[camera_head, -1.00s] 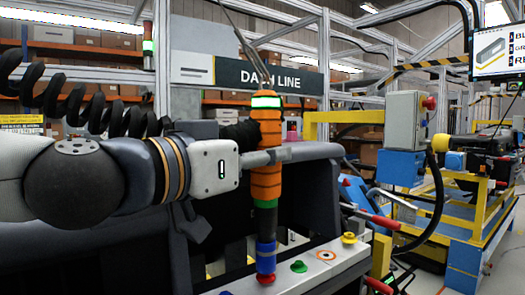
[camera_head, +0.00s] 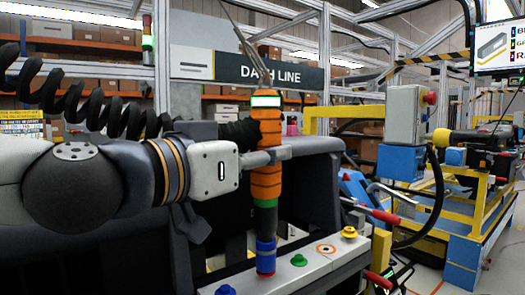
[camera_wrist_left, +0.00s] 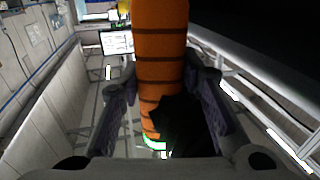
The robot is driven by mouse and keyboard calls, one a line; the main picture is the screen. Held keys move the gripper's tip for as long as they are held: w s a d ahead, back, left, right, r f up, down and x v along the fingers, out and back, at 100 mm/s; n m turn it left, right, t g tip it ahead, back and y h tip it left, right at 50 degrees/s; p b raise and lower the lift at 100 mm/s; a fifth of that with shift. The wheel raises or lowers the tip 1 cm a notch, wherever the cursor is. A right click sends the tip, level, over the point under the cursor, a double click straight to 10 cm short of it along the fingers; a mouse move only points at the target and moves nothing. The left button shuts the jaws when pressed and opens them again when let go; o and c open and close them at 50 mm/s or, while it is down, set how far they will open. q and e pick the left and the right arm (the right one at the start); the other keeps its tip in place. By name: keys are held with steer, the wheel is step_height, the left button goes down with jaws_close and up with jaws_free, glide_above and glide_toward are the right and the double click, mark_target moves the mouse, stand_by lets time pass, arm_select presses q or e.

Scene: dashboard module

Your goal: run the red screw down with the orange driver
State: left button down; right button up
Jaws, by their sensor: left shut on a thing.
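My left gripper (camera_head: 266,157) is shut around the middle of the orange driver (camera_head: 266,182), which stands upright with its tip down. In the left wrist view the driver (camera_wrist_left: 160,50) stands between the two fingers, with a black part in front of its lower portion. The driver's dark shaft ends in a blue collar (camera_head: 265,252) over the light strip. Just under the collar a thin red edge of the red screw (camera_head: 265,274) shows. The collar seems to touch or cover its head; most of the screw is hidden. My right gripper is not in view.
On the light strip (camera_head: 335,262) are a blue screw (camera_head: 225,290) to the left, a green screw (camera_head: 299,260), an orange-ringed mark (camera_head: 326,249) and a yellow screw (camera_head: 348,232) to the right. The dark dashboard (camera_head: 315,190) stands behind. A red-handled tool (camera_head: 384,216) lies farther right.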

mark_target(257, 119)
arm_select(q)
steer(key=shift+f, duration=0.25)
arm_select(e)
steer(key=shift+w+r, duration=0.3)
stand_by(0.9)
arm_select(q)
steer(key=shift+f+p, duration=0.2)
steer(key=shift+p, duration=0.35)
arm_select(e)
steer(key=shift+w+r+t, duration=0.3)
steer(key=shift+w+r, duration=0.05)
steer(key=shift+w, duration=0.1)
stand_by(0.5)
arm_select(q)
steer(key=shift+f, duration=0.45)
stand_by(1.2)
steer(key=shift+w+r, duration=0.1)
steer(key=shift+r, duration=3.2)
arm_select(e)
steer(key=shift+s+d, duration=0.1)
